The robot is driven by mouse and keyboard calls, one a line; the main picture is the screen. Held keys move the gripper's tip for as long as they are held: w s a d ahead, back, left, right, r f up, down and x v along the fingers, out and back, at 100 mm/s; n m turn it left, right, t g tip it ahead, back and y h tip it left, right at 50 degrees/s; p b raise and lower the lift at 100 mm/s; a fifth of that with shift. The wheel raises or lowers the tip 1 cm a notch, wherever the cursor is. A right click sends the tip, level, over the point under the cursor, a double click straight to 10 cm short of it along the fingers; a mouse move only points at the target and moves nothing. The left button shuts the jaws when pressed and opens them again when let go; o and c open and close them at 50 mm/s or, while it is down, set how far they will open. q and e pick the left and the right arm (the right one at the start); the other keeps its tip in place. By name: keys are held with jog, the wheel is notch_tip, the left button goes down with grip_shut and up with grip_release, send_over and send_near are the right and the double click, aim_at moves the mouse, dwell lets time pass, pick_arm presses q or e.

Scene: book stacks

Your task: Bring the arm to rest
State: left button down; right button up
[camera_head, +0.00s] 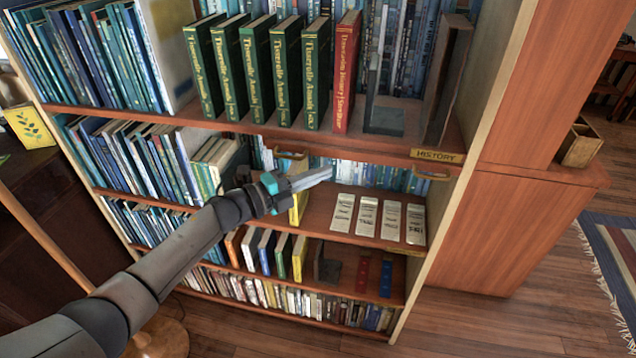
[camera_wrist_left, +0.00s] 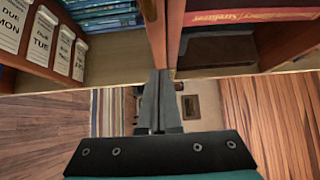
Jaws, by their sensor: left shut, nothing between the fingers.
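My left arm reaches in from the left in the head view. Its gripper (camera_head: 312,179) is shut and empty, in front of the bookcase at the height of the middle shelf. The closed fingers (camera_wrist_left: 160,102) also show in the left wrist view, pointing up the picture past the edge of the bookcase. Nothing is between them. My right gripper is in neither view.
Green books (camera_head: 285,72) and a red book (camera_head: 346,72) stand on the upper shelf beside a dark bookend (camera_head: 446,80). Due-date cards (camera_head: 367,216) lie on the shelf below. A wooden cabinet (camera_head: 510,220) adjoins at right. The floor (camera_head: 540,310) at lower right is clear.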

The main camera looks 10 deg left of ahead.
pick_arm(q)
jog(key=shift+v, duration=4.6)
jog(key=s+a+f+n+y, duration=0.3)
jog(key=f+n+y, duration=0.15)
jog(key=f, duration=0.55)
jog(key=s+a+f+n+y, duration=0.2)
jog(key=s+f+n+y, duration=0.15)
jog(key=f+n, duration=0.45)
jog(key=s+a+f+n+y, duration=0.3)
jog(key=s+f+n, duration=0.1)
jog(key=f, duration=0.8)
jog(key=s+d+f+n+g+y, duration=0.15)
jog(key=s+f+n+g, duration=0.35)
jog(key=s+f, duration=0.85)
jog(key=s+d+f+n+g, duration=0.1)
jog(key=s+d+f+g, duration=0.1)
jog(key=s, duration=0.9)
jog(key=s+d+f+n+g+b, duration=0.1)
jog(key=s+d+f+n+g, duration=0.1)
jog(key=s, duration=0.8)
jog(key=shift+s+d+f+g+y, duration=0.4)
jog(key=shift+f+g, duration=0.1)
jog(key=shift+g, duration=0.6)
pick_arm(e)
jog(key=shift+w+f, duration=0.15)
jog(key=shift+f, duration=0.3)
pick_arm(q)
jog(key=shift+n, duration=0.25)
